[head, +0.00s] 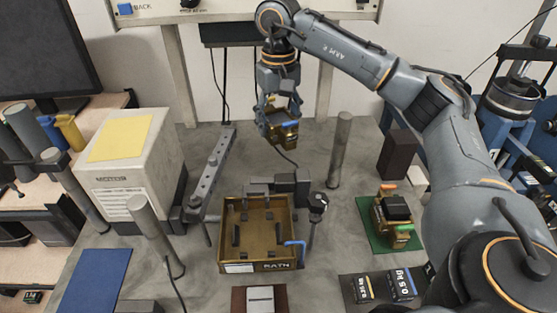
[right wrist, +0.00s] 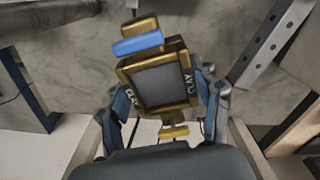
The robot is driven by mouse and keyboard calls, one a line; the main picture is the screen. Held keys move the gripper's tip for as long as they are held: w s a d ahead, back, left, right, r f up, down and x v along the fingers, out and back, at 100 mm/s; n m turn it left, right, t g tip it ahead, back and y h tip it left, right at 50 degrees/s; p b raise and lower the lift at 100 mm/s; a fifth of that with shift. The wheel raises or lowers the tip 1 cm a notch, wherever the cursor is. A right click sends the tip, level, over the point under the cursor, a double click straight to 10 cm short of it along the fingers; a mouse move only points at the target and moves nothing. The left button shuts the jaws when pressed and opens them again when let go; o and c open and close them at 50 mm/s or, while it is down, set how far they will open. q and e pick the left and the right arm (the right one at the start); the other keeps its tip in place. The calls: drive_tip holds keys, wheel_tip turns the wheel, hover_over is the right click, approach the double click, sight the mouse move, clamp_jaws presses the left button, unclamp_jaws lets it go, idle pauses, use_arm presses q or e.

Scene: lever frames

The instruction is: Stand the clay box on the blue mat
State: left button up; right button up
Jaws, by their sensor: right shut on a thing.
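The clay box (right wrist: 158,84) is a small brass-coloured box with a dark face, a blue bar and the word CLAY on its side. My right gripper (head: 279,122) is shut on it, one finger on each side in the right wrist view. In the head view the clay box (head: 289,133) hangs in the air behind the brass tray, well above the table. The blue mat (head: 94,283) lies bare at the table's front left, far from the gripper. My left gripper is not in view.
A brass tray (head: 230,266) stands mid-table, with dark fixtures behind it. A white box with a yellow top (head: 130,185) and a grey post (head: 156,237) stand near the blue mat. A similar brass item (head: 397,235) sits on a green mat (head: 377,240) at right.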

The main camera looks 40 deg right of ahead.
drive_tip(key=p, duration=0.2)
approach(280, 167)
drive_tip(key=f, duration=0.2)
drive_tip(key=s+a+f, duration=0.1)
drive_tip(key=f, duration=0.2)
drive_tip(key=shift+s+a+f, duration=0.2)
drive_tip(key=shift+a+f, duration=0.05)
drive_tip(key=shift+f, duration=0.15)
drive_tip(key=shift+s+a+f+b, duration=0.1)
drive_tip(key=shift+s+f+b, duration=0.15)
drive_tip(key=shift+f+b, duration=0.35)
drive_tip(key=shift+c, duration=0.6)
drive_tip(key=o, duration=1.4)
drive_tip(key=shift+s+f, duration=0.1)
drive_tip(key=shift+f, duration=0.1)
drive_tip(key=shift+o, duration=0.8)
drive_tip(key=shift+r, duration=0.1)
